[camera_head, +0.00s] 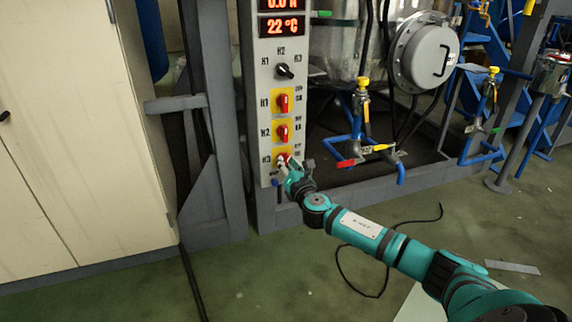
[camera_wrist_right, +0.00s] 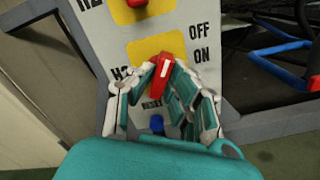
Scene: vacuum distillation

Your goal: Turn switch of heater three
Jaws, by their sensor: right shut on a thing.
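The grey control panel (camera_head: 264,76) carries red rotary switches on yellow plates, marked H1, H2 and H3 from top to bottom. The lowest, the H3 switch (camera_wrist_right: 162,72), shows in the right wrist view as a red handle with a pale stripe, standing near vertical with a slight tilt. OFF and ON labels are to its right. My right gripper (camera_wrist_right: 163,79) is shut on this switch, with one finger on each side. In the head view my right gripper (camera_head: 285,170) covers much of the H3 switch. My left gripper is not in view.
The H1 switch (camera_head: 282,102) and H2 switch (camera_head: 282,133) sit just above, below a black selector knob (camera_head: 285,71). A blue button (camera_wrist_right: 157,123) is below the H3 switch. Blue pipes with valves (camera_head: 361,100) stand to the right. A cable (camera_head: 345,274) lies on the floor.

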